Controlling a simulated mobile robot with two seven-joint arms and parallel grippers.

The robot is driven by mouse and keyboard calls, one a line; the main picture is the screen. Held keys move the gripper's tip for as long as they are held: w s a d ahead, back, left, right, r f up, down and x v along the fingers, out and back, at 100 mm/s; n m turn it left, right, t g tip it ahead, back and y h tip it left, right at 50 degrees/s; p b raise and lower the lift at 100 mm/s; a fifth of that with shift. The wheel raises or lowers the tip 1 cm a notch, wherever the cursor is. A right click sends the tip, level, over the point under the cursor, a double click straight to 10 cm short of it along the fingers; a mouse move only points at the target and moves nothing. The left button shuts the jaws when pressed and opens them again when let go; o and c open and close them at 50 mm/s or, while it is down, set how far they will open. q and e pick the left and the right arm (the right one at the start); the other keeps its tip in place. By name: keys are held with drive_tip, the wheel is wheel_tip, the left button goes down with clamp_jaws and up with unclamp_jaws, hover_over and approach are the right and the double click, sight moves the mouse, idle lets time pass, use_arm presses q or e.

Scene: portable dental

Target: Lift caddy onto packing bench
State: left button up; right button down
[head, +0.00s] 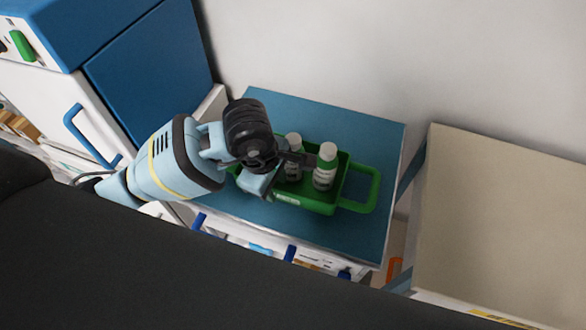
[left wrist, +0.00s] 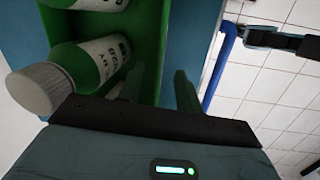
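A beige-topped bench (head: 500,215) stands right of the cart, across a narrow gap, and its visible top is bare. A blue and white cabinet (head: 150,70) stands at the left. A plain wall (head: 400,50) runs behind. The cart top has bare room around the caddy.

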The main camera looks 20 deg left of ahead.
use_arm(q)
wheel_tip(320, 180, down, 2)
drive_tip(key=shift+w+d+f, duration=0.1)
drive_tip(key=shift+d, duration=0.05)
clamp_jaws()
